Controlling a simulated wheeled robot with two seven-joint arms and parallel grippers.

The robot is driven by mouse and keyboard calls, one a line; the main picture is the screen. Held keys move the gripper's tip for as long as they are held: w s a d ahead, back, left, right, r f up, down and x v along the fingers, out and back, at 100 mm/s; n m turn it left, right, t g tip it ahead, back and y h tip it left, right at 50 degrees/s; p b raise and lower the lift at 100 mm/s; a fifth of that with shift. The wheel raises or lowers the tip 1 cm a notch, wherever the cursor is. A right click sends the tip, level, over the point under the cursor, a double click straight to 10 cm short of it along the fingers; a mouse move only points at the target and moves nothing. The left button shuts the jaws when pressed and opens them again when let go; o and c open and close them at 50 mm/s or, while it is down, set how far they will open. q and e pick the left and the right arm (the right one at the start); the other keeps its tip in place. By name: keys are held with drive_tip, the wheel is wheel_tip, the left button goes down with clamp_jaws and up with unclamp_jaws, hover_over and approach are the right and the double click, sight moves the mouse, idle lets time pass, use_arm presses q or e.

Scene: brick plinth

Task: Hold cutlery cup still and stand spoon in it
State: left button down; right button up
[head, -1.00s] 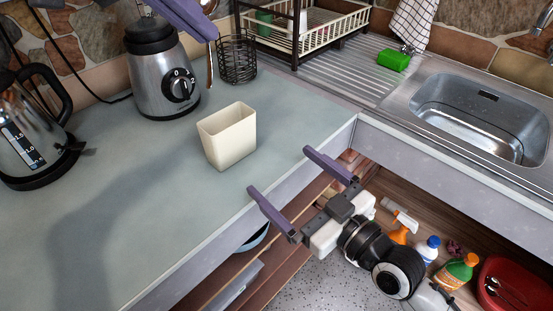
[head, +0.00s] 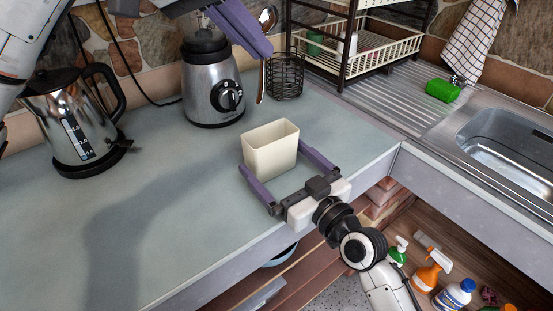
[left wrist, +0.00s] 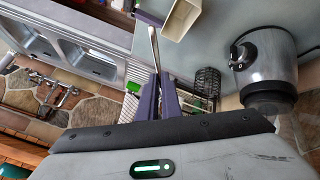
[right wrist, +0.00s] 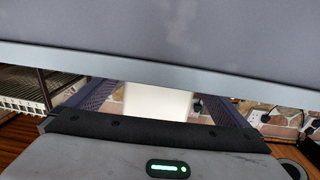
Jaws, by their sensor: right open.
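The cream cutlery cup (head: 270,155) stands upright on the grey counter; it also shows in the left wrist view (left wrist: 181,20) and the right wrist view (right wrist: 157,104). My right gripper (head: 272,157) is open, with one finger on each side of the cup's near part. In the right wrist view a gap shows between the cup and each finger. My left gripper (head: 264,50) is shut on the metal spoon (head: 261,82), above the counter behind the cup. The spoon hangs nearly upright, bowl up and handle down; its handle also shows in the left wrist view (left wrist: 154,48).
A blender (head: 212,88) and a black wire basket (head: 286,78) stand behind the cup. A kettle (head: 75,125) is at the left. A dish rack (head: 372,58), green sponge (head: 442,90) and sink (head: 510,140) are at the right. The counter left of the cup is clear.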

drive_tip(key=shift+w+a, duration=0.25)
drive_tip(key=shift+w, duration=0.15)
drive_tip(key=c, duration=1)
use_arm(q)
wheel_tip(320, 180, down, 13)
drive_tip(key=c, duration=1.9)
unclamp_jaws()
drive_tip(key=shift+o, duration=0.2)
drive_tip(key=v, duration=1.2)
